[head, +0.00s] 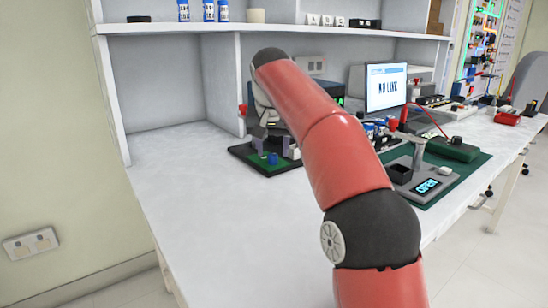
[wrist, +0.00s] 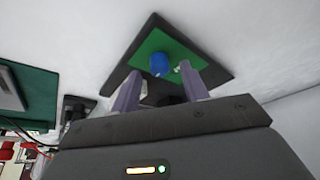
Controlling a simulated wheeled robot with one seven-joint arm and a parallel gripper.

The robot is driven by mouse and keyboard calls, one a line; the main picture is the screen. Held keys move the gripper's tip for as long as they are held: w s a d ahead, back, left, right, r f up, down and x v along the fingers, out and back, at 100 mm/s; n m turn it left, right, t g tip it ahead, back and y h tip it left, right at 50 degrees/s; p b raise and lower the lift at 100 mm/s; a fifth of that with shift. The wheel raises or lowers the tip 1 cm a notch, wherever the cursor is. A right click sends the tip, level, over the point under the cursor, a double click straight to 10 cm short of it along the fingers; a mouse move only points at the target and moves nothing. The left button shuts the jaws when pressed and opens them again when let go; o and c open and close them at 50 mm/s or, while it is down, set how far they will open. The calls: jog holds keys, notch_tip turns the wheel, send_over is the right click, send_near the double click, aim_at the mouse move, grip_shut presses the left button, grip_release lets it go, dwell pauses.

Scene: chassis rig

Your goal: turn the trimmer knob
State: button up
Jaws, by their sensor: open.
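The trimmer knob is a small blue cylinder (head: 272,158) on a green board with a black base (head: 250,160). In the wrist view the knob (wrist: 159,64) stands near the middle of the green board (wrist: 152,44), just past my fingertips and between their lines. My gripper (head: 273,147) is open, with two purple fingers pointing at the board. In the wrist view the gripper (wrist: 160,76) has clear space between its fingers. The knob looks apart from both fingers. Part of the board is hidden behind the fingers and gripper body.
A monitor (head: 386,87) reading NO LINK stands behind my arm. To the right, a device with a screen reading OPEN (head: 427,186) sits on a green mat (head: 468,172). A shelf (head: 200,28) hangs above. The white bench (head: 185,195) is clear at the left.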

jog(key=shift+x, duration=0.95)
jog(key=shift+c, duration=0.5)
grip_shut()
jog(key=shift+d+r+n+p, duration=0.1)
jog(key=shift+r+n+p, duration=0.15)
jog(key=shift+n+p, duration=0.2)
jog(key=shift+n+y+p, duration=0.35)
jog(key=shift+y+p, duration=0.05)
jog(key=shift+f+n, duration=0.2)
jog(key=shift+n, duration=0.2)
jog(key=shift+o, duration=0.5)
grip_release()
